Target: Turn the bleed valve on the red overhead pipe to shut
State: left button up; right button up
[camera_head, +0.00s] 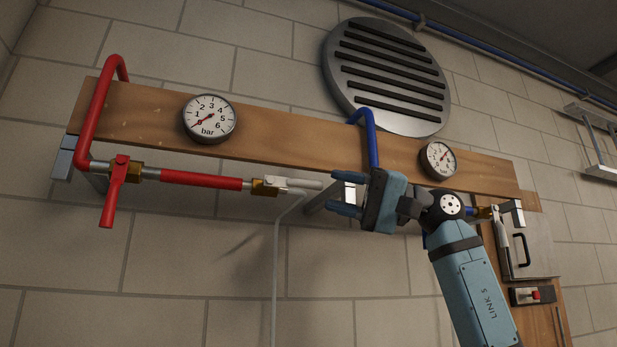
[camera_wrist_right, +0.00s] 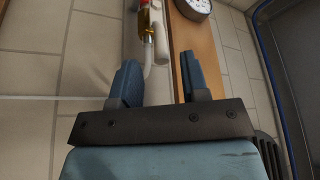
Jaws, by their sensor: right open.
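The red overhead pipe (camera_head: 200,180) runs along the lower edge of a wooden board. At its right end sits a brass bleed valve (camera_head: 264,187) with a pale lever (camera_head: 300,183) lying roughly in line with the pipe. In the right wrist view, the brass valve (camera_wrist_right: 146,18) and pale lever (camera_wrist_right: 158,48) show beyond the fingers. My right gripper (camera_head: 340,195) is open and empty, just right of the lever's free end and apart from it. It also shows in the wrist view (camera_wrist_right: 160,78). My left gripper is not in view.
A red-handled valve (camera_head: 116,185) sits further left on the pipe. A thin hose (camera_head: 276,270) hangs from the bleed valve. The wooden board (camera_head: 290,145) carries two gauges (camera_head: 209,118) (camera_head: 438,160). A blue pipe (camera_head: 371,140) passes behind my right gripper. Wall space below is clear.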

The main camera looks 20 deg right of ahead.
aim_at(321, 187)
jog(key=p+x, duration=0.1)
jog(key=x, duration=0.4)
jog(key=shift+a, duration=0.15)
grip_shut()
